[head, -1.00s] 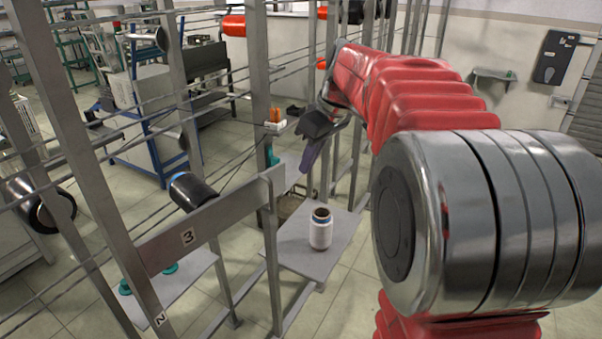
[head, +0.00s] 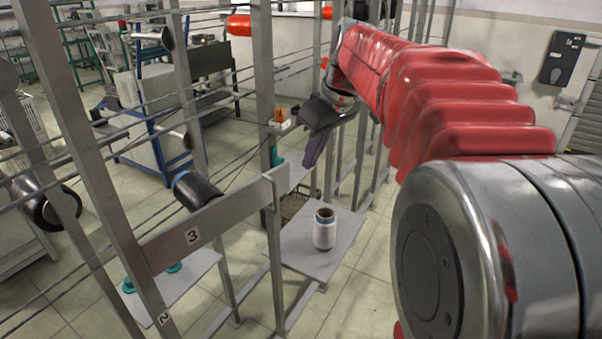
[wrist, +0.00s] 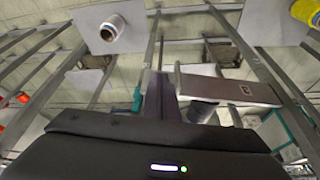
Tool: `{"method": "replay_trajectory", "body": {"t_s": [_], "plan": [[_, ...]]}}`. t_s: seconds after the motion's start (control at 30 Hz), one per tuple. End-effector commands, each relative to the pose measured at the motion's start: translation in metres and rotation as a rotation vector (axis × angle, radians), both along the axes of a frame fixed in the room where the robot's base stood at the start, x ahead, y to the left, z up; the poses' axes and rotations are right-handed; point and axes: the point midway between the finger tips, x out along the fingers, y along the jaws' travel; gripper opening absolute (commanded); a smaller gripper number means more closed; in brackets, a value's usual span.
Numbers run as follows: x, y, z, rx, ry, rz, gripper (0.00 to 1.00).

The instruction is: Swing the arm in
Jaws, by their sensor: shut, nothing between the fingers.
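My gripper (head: 314,148) shows in the head view at the end of my red arm, in front of the rack's posts. Its dark fingers point down and are closed together with nothing between them. In the wrist view the fingers (wrist: 161,97) stand up from the dark gripper body. The metal rack (head: 206,220) carries a plate marked 3 and has upright posts and thin rods. A white bobbin (head: 325,230) with a dark top stands upright on a grey shelf (head: 290,252), below and apart from my gripper. The bobbin also shows in the wrist view (wrist: 110,30).
Black bobbins (head: 196,190) sit on pegs of the rack at left. Green-based holders (head: 173,267) are on a lower shelf. A blue-framed cart (head: 160,130) stands behind. A yellow bobbin (wrist: 306,12) shows in the wrist view. Open floor lies right of the shelf.

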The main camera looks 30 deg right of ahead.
Motion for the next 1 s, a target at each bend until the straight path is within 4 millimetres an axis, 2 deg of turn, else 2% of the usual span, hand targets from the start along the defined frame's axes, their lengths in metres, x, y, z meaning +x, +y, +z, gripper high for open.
{"method": "replay_trajectory", "body": {"t_s": [0.2, 0.5, 0.8, 1.0], "plan": [[-0.041, 0.047, -0.011, -0.011, -0.004, -0.073, 0.0], [-0.104, 0.097, -0.042, -0.014, -0.03, -0.184, 0.0], [-0.167, 0.132, -0.088, -0.001, -0.075, -0.279, 0.0], [-0.198, 0.144, -0.118, 0.016, -0.103, -0.326, 0.0]]}}
